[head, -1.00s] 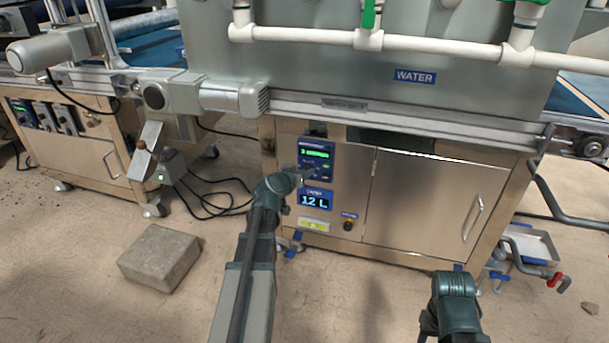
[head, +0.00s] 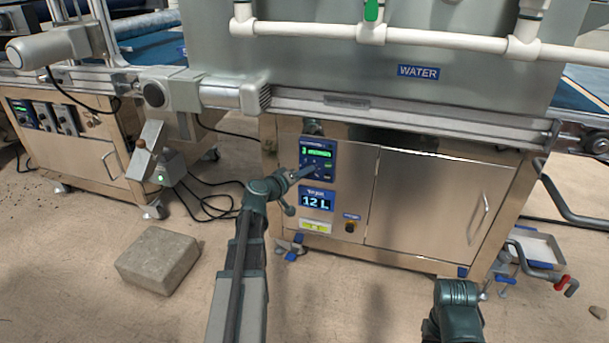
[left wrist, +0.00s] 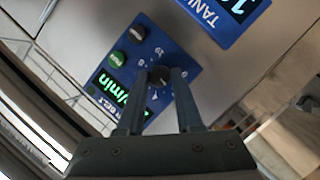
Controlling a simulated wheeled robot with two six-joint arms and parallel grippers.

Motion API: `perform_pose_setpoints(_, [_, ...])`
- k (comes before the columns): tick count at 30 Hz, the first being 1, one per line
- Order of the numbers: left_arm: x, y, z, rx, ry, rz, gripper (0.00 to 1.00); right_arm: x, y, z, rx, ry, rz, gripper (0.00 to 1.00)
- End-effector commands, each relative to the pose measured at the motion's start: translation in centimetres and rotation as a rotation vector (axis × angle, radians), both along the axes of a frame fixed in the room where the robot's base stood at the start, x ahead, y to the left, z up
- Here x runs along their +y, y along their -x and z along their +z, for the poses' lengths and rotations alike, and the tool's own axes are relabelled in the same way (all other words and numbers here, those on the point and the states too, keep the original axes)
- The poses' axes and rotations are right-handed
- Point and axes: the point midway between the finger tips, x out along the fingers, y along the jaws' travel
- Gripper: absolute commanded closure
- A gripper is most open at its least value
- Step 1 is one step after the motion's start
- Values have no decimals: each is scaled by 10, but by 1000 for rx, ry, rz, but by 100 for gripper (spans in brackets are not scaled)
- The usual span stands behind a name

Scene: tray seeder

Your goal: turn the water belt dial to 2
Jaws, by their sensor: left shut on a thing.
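The blue belt panel (head: 327,150) is on the front of the steel cabinet under the water tank. Its green display (head: 316,154) appears to read 3 m/min. My left gripper (head: 308,171) reaches the panel from the left. In the left wrist view, the panel (left wrist: 176,48) shows upside down and tilted. The dark round dial (left wrist: 158,74) sits between the tips of my left gripper (left wrist: 160,80), which is shut on it. The fingers hide part of the dial and its scale, so I cannot read the pointer.
Below the belt panel are a tank display (head: 317,201) reading 12 L and a dark knob (head: 350,227). On the panel beside the dial are a green button (left wrist: 117,59) and a dark button (left wrist: 137,33). A stone block (head: 158,260) lies on the floor at left.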

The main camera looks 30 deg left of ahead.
Motion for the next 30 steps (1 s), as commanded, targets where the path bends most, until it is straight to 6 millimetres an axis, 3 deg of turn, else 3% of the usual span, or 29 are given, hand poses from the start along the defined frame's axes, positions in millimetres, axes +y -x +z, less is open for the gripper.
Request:
perform_pose_setpoints(12, [-1, 1, 0, 0, 5, -2, 100, 0, 0, 0, 0, 0, 0, 50])
perform_pose_setpoints(13, [-1, 1, 0, 0, 5, -2, 62, 0, 0, 0, 0, 0, 0, 50])
perform_pose_setpoints(17, [-1, 0, 0, 0, 5, -2, 38, 0, 0, 0, 0, 0, 0, 50])
perform_pose_setpoints(26, [0, 1, 0, -1, 4, 0, 36, 0, 0, 0, 0, 0, 0, 50])
perform_pose_setpoints(30, [0, 12, 3, 0, 5, 2, 36, 0, 0, 3, 0, 0, 0, 50])
